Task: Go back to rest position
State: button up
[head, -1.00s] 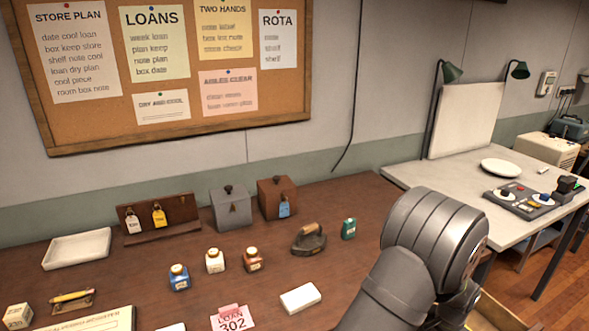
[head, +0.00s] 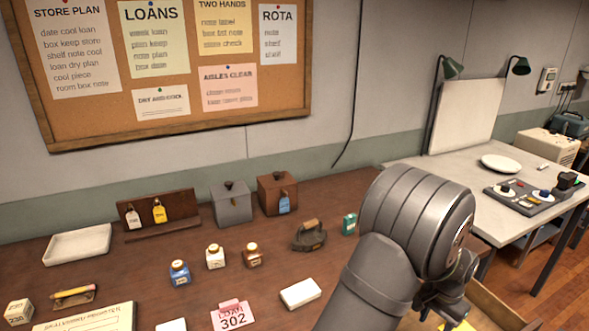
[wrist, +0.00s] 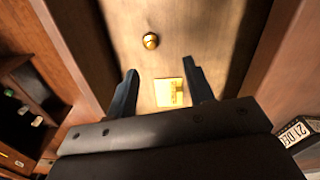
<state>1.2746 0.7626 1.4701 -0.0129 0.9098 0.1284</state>
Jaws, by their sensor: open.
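My gripper (wrist: 160,72) is open in the wrist view, its two dark fingers apart with nothing between them. Below it is a wooden, drawer-like space with a pale floor (wrist: 155,28). A yellow item (wrist: 169,92) lies on that floor, seen between the fingers, and a small round brass-coloured object (wrist: 150,41) lies farther up. In the head view my gripper (head: 448,300) shows only partly, low beside the bench's right end, behind my grey arm. A bit of yellow shows below it there.
The brown bench (head: 140,270) holds small bottles, an old iron (head: 309,236), a green tin (head: 349,224), a white block (head: 300,293) and a pink loan card (head: 232,317). Two lidded boxes and a tag rack stand at the back. A pale table (head: 430,172) stands right.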

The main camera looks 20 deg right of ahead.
jog(key=w+a+r+n, duration=0.1)
jog(key=w+a+r, duration=0.7)
jog(key=w+r, duration=0.4)
jog(key=w+f, duration=0.1)
jog(key=w, duration=0.2)
jog(key=w+a+f, duration=0.1)
jog(key=w+f, duration=0.1)
jog(key=w, duration=0.1)
jog(key=w+a+f, duration=0.1)
jog(key=w+f, duration=0.1)
jog(key=w, duration=0.2)
jog(key=shift+a+f, duration=0.1)
jog(key=shift+f, duration=0.1)
jog(key=f, duration=0.4)
jog(key=shift+w, duration=0.35)
jog(key=shift+r, duration=0.65)
